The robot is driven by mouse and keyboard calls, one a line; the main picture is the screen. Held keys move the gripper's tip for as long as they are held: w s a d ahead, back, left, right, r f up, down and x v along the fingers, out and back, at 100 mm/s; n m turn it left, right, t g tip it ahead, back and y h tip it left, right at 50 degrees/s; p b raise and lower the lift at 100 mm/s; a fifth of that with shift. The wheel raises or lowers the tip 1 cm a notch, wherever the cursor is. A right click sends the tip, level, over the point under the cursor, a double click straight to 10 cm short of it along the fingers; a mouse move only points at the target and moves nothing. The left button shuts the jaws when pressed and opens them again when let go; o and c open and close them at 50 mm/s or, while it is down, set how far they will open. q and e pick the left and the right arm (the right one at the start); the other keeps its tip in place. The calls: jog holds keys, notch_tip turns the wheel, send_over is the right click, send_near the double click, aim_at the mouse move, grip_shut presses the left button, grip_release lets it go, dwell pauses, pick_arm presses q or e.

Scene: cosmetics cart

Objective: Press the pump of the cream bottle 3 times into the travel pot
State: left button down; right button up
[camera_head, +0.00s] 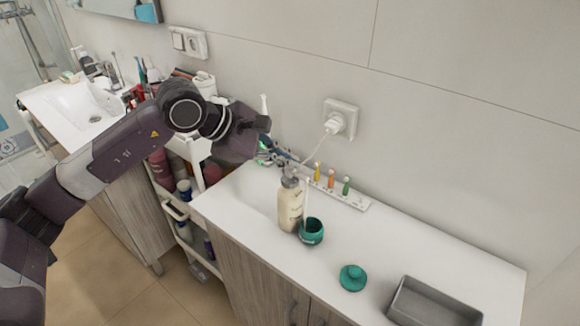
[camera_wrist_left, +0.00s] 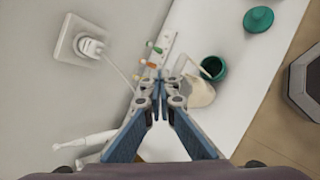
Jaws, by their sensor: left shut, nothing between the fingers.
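The cream bottle (camera_head: 290,207), beige with a pale label, stands upright on the white counter. In the left wrist view the bottle (camera_wrist_left: 200,92) is partly hidden behind my fingers. The teal travel pot (camera_head: 311,232) stands open right beside it; it also shows in the left wrist view (camera_wrist_left: 214,68). A thin white piece rises at the pot; I cannot tell whether it is the pump's spout. My left gripper (camera_head: 291,166) is shut and empty, its fingertips (camera_wrist_left: 160,78) close at the bottle's top. Contact with the pump cannot be told. My right gripper is out of view.
A teal lid (camera_head: 352,277) and a grey tray (camera_head: 435,302) lie to the right on the counter. A white rack with small coloured vials (camera_head: 331,179) lies along the wall below a plugged socket (camera_head: 340,120). A cart with bottles stands left. The counter's back right is clear.

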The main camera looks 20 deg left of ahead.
aim_at(287, 169)
pick_arm(q)
jog(key=shift+f+b, duration=0.3)
jog(key=shift+f, duration=0.1)
jog(key=shift+r, duration=0.1)
dwell(0.4)
jog(key=shift+r+p, duration=0.65)
jog(key=shift+r, duration=0.55)
jog(key=shift+r, duration=0.1)
jog(key=shift+r+p, duration=1.35)
jog(key=shift+r, duration=1.1)
notch_tip(287, 169, up, 4)
jog(key=p, duration=0.5)
jog(key=shift+f, duration=0.1)
